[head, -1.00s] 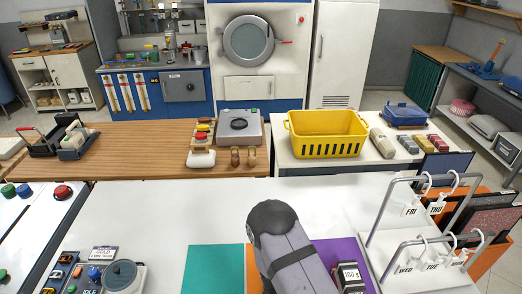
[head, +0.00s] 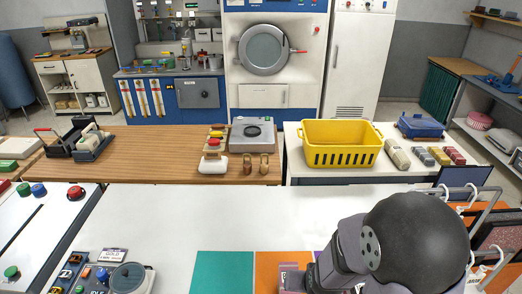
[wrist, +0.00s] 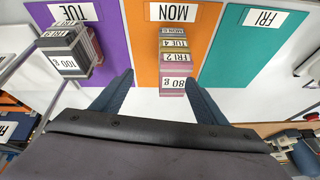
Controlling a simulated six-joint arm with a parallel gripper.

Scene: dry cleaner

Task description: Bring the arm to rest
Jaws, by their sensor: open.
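My gripper (wrist: 160,76) is open in the wrist view, its two dark fingers apart with nothing held. Beyond the fingertips, a stack of small labelled blocks (wrist: 174,58) sits on the orange MON mat (wrist: 150,50); one label reads 80 g. A grey stack marked 100 g (wrist: 66,52) is on the purple TUE mat (wrist: 112,40). The teal FRI mat (wrist: 238,70) looks bare.
Metal rails with hanging day tags (head: 474,192) stand close to my arm at right. A yellow basket (head: 340,145) is on the back table. A dial device (head: 128,280) is at front left. The white counter (head: 200,215) is clear in the middle.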

